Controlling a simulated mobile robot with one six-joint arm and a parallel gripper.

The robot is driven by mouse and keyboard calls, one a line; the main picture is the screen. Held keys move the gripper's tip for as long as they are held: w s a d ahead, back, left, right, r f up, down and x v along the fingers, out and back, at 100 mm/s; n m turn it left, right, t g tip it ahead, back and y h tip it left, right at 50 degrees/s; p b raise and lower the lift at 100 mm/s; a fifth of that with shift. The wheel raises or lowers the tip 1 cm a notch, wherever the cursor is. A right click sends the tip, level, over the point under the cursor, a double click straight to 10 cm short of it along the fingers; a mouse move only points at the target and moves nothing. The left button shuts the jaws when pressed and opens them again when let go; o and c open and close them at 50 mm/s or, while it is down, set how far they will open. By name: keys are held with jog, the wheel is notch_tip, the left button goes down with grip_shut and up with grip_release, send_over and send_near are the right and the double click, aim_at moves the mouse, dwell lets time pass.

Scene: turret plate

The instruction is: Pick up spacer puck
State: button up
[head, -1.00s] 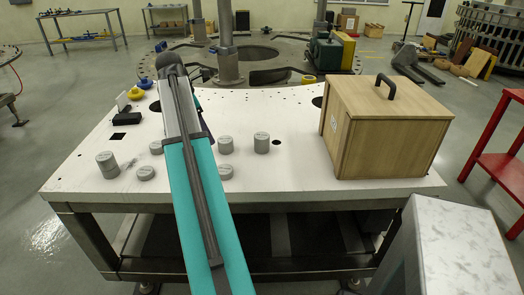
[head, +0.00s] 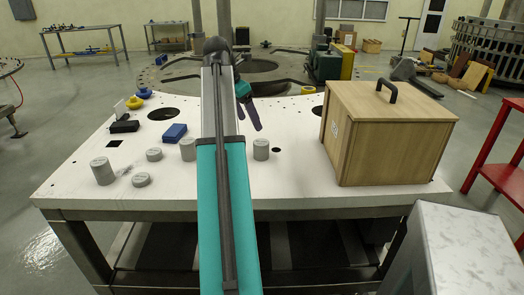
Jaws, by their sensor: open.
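Several grey round pucks stand on the white plate (head: 300,190). A tall one (head: 102,171) is at the left, with two low ones (head: 153,155) and (head: 141,180) beside it. Another puck (head: 188,150) is just left of my arm, and a tall one (head: 261,150) is just right of it. I cannot tell which is the spacer puck. My gripper (head: 252,115) shows partly behind my arm, its dark fingers open and pointing down, over the plate's rear middle. It appears empty and apart from the pucks. My arm hides the plate's middle.
A wooden box (head: 390,135) with a black handle fills the plate's right side. A blue block (head: 174,133), a black part (head: 124,126) and yellow knobs (head: 134,102) sit at the left rear. A red stand (head: 500,150) is at the right. The plate's front right is clear.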

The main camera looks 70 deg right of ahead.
aim_at(261, 142)
jog(key=x, duration=0.8)
jog(key=shift+f+p, duration=0.2)
jog(key=shift+p, duration=0.1)
jog(key=shift+d+f, duration=0.1)
jog(key=shift+p+x, duration=0.5)
jog(key=shift+x, duration=2.05)
jog(key=shift+s+d, duration=0.1)
jog(key=shift+d, duration=0.05)
jog(key=c, duration=1.5)
jog(key=shift+c, duration=0.2)
